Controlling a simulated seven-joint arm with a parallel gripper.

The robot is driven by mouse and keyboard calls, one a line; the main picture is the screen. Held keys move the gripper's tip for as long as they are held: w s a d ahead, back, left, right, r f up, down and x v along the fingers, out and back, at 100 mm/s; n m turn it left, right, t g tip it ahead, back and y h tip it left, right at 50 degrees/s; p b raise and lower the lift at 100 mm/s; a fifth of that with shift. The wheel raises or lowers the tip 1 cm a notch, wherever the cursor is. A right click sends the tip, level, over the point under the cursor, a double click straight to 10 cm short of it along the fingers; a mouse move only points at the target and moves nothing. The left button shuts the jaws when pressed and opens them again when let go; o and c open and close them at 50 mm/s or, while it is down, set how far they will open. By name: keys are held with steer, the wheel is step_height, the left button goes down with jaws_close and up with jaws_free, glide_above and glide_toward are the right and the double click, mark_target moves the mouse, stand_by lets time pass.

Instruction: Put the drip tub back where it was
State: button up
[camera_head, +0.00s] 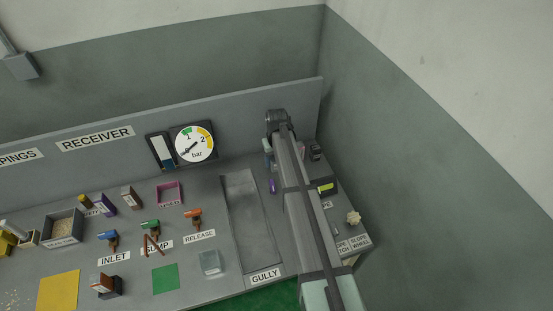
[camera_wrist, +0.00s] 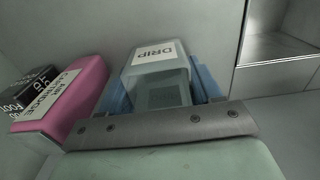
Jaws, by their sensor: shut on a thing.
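The drip tub, a pale grey-green tub with a white DRIP label (camera_wrist: 157,72), sits between the blue fingers of my gripper (camera_wrist: 165,92) in the wrist view. The gripper is shut on it. In the head view my gripper (camera_head: 268,153) is at the back right of the bench, right of the gully's far end, mostly hidden by my arm. I cannot make out the held tub there. The wrist view does not clearly show whether the tub's base touches the bench.
A pink labelled cartridge box (camera_wrist: 68,98) and a black box (camera_wrist: 28,88) stand left of the gripper in the wrist view. The gully (camera_head: 247,215) is a long recess left of my arm. A clear pale container (camera_head: 210,263) stands left of it. The back panel (camera_head: 240,115) is close.

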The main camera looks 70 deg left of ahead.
steer(key=o, duration=1.1)
steer(key=shift+c, duration=0.2)
step_height(320, 180, up, 12)
steer(key=shift+r, duration=0.1)
